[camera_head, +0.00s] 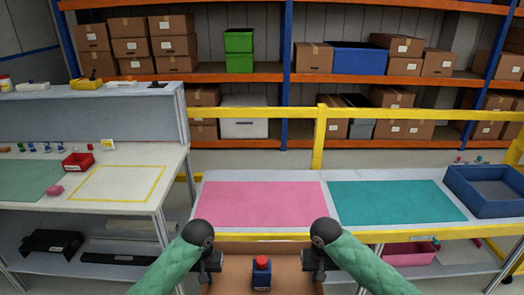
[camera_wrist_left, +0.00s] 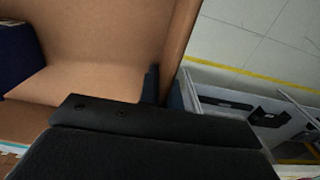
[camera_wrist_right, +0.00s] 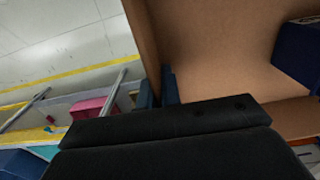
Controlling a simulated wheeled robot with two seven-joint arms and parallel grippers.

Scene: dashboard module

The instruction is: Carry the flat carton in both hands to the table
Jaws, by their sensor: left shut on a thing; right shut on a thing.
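The flat carton (camera_head: 236,276) is an open brown box at the bottom middle of the head view. A dark blue bottle with a red cap (camera_head: 262,272) stands inside it. My left gripper (camera_head: 211,266) is shut on the carton's left wall; in the left wrist view the wall (camera_wrist_left: 181,40) runs between its fingers. My right gripper (camera_head: 313,266) is shut on the right wall; in the right wrist view that wall (camera_wrist_right: 143,35) runs between its fingers. The table ahead has a white top (camera_head: 328,212) with a pink mat (camera_head: 260,205) and a teal mat (camera_head: 395,201). The carton's near side is cut off.
A blue bin (camera_head: 490,190) stands at the table's right end. Both mats look bare. A yellow rail (camera_head: 320,137) runs behind the table. A workbench (camera_head: 150,165) with a red tray (camera_head: 78,162) stands at left. Shelves with boxes fill the back.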

